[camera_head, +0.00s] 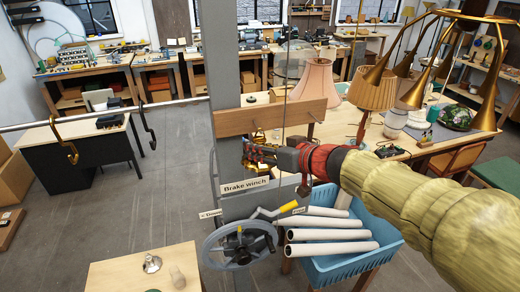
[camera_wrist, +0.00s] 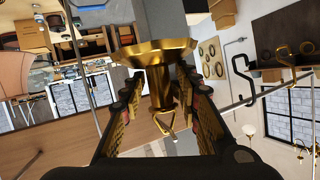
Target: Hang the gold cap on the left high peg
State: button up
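The gold cap (camera_wrist: 160,62) is a flanged piece with a narrower stem and a small loop, seen between my fingertips in the wrist view. In the head view gold metal (camera_head: 257,150) shows at the tip of my gripper (camera_head: 262,154), just below a wooden board (camera_head: 270,117) on the grey post. My gripper (camera_wrist: 160,88) appears shut on the cap's stem, with one finger on each side. The board lies above the gripper in the head view. I cannot make out the left high peg clearly, and the arm and fingers hide part of the cap.
The grey post (camera_head: 224,60) carries a brake winch with a handwheel (camera_head: 240,245). A blue crate (camera_head: 345,262) of white tubes stands beneath my arm. Black and gold hooks (camera_head: 66,141) hang from a rail at left. Lamps stand behind, at right.

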jog(key=o, duration=0.3)
jog(key=shift+o, duration=0.2)
jog(key=v, duration=1.2)
dwell(1.3)
